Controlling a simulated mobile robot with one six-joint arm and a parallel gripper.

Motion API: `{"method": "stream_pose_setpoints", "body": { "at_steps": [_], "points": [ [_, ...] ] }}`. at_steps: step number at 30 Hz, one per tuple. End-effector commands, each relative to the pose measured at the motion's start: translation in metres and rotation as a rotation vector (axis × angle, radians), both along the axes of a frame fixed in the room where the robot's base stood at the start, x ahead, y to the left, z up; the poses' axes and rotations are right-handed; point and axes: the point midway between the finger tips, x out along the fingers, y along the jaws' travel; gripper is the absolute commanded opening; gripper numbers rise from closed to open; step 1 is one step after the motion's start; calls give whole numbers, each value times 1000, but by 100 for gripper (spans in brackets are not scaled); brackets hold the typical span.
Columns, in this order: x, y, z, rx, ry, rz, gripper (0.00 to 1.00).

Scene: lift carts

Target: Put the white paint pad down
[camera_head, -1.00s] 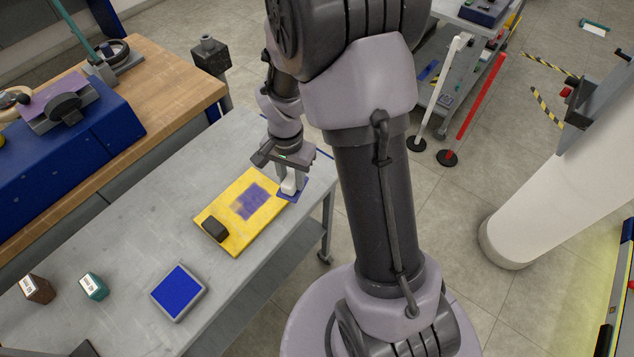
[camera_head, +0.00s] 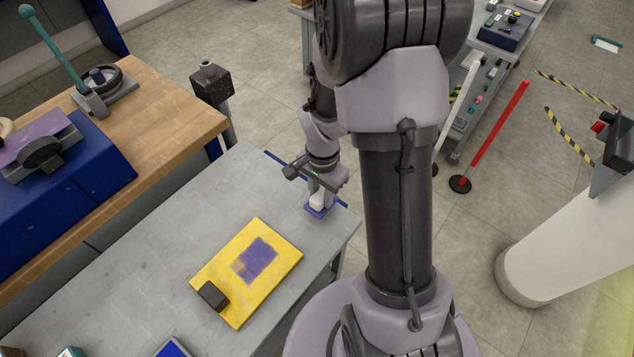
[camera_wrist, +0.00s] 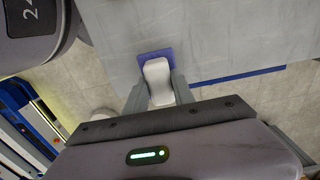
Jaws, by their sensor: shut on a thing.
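The white paint pad (camera_head: 318,202) has a white handle over a flat blue-purple base. In the wrist view the pad (camera_wrist: 157,72) is upright between my fingers, with its base edge showing behind. My gripper (camera_head: 321,193) is shut on the handle, at the far right corner of the grey table (camera_head: 185,213). The base is on or just above the bare tabletop; I cannot tell whether it touches. The yellow board (camera_head: 219,263) with a purple painted patch (camera_head: 257,260) lies apart from the pad, nearer to me.
A dark block (camera_head: 212,295) sits on the yellow board's near left corner. Blue strips mark the table's far corner. A wooden bench (camera_head: 160,103) stands left, a dark post (camera_head: 213,85) behind. A red pole (camera_head: 490,135) and a grey cart (camera_head: 463,120) stand to the right.

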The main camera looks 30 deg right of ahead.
Motion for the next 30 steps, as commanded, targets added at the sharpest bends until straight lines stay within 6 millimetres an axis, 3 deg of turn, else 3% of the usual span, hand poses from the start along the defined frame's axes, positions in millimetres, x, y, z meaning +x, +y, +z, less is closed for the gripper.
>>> {"method": "stream_pose_setpoints", "body": {
  "at_steps": [1,3,14,15,17,26,30],
  "points": [
    [-4,2,-18,1,3,-1,0],
    [-7,4,-29,0,2,-3,0],
    [-7,4,-29,1,1,-4,0],
    [-7,4,-27,1,1,-4,38],
    [-7,4,-27,1,1,-4,50],
    [-7,4,-27,1,1,-4,52],
    [-6,4,-10,0,0,-5,52]
  ]
}}
